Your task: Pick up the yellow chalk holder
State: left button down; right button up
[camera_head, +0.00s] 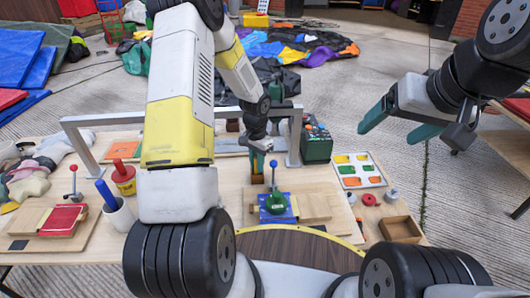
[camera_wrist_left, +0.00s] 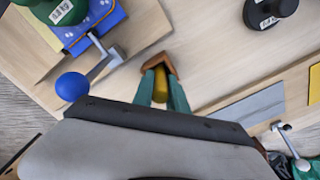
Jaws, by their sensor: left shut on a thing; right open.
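The yellow chalk holder (camera_wrist_left: 160,86) shows in the left wrist view as a short yellow cylinder between the green fingers of my left gripper (camera_wrist_left: 161,74). The gripper is shut on it, low over the wooden table. A brown angled wooden piece (camera_wrist_left: 158,61) sits at the fingertips; whether it touches the holder is unclear. In the head view my left gripper (camera_head: 257,163) is at mid-table, behind the blue-knobbed lever, and the holder is mostly hidden by the fingers. My right gripper (camera_head: 400,124) is open and empty, raised above the right side of the table.
A blue plate with a green weight (camera_head: 276,203) and a blue-knobbed lever (camera_head: 273,173) stands just in front. A grey metal frame (camera_head: 85,122) spans the table. A dark green box (camera_head: 317,143), a colored-slot board (camera_head: 358,170) and an open wooden box (camera_head: 400,229) lie to the right.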

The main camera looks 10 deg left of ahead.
pick_arm(q)
jog(key=shift+r, duration=0.1)
notch_tip(320, 180, up, 18)
dwell(0.5)
dwell(0.5)
